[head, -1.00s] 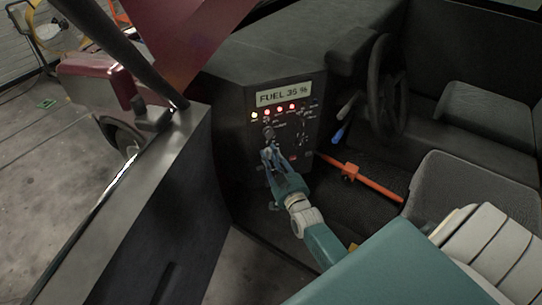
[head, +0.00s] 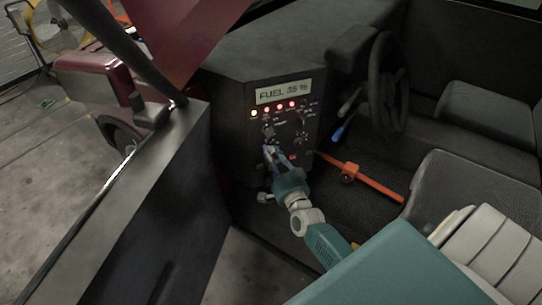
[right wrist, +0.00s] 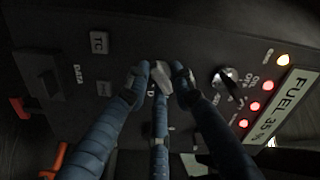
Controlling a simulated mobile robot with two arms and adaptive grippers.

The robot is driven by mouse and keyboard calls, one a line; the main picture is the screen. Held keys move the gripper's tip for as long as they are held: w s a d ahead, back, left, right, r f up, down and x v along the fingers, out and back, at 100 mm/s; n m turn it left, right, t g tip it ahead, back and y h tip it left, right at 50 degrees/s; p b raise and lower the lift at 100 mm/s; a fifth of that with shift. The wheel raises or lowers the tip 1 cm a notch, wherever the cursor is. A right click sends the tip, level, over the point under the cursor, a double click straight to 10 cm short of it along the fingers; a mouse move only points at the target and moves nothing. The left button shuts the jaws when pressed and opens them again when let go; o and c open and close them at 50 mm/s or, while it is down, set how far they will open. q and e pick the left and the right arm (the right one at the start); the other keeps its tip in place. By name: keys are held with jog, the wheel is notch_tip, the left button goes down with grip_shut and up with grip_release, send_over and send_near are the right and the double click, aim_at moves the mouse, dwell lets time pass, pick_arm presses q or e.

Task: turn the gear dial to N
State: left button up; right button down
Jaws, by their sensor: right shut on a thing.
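The gear dial (right wrist: 160,74) shows in the right wrist view as a pale knob on the dark panel, with a letter that looks like D beside it. My right gripper (right wrist: 157,82) is shut on this knob, with blue fingers on both sides of it and another below. In the head view my right gripper (head: 270,150) reaches the lower left part of the dashboard panel (head: 292,135), and its fingers hide the dial there. I cannot read which gear the dial points to. My left gripper is not in view.
A lit display (head: 284,92) reads FUEL 35 % above a row of lit lamps. Another rotary switch (right wrist: 228,86) sits close to my fingers. An orange bar (head: 365,180), a steering wheel (head: 385,85) and a seat (head: 450,190) are to the right. The open door (head: 140,210) is to the left.

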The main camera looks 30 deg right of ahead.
jog(key=shift+s+d+f+m+b, duration=0.1)
jog(key=shift+f+m+b, duration=0.1)
jog(key=shift+m, duration=0.55)
jog(key=shift+f+m+b, duration=0.15)
jog(key=shift+m, duration=0.6)
jog(key=c, duration=1.7)
grip_release()
jog(key=shift+f, duration=0.1)
jog(key=shift+o, duration=0.2)
jog(key=shift+r, duration=0.2)
jog(key=v, duration=1.2)
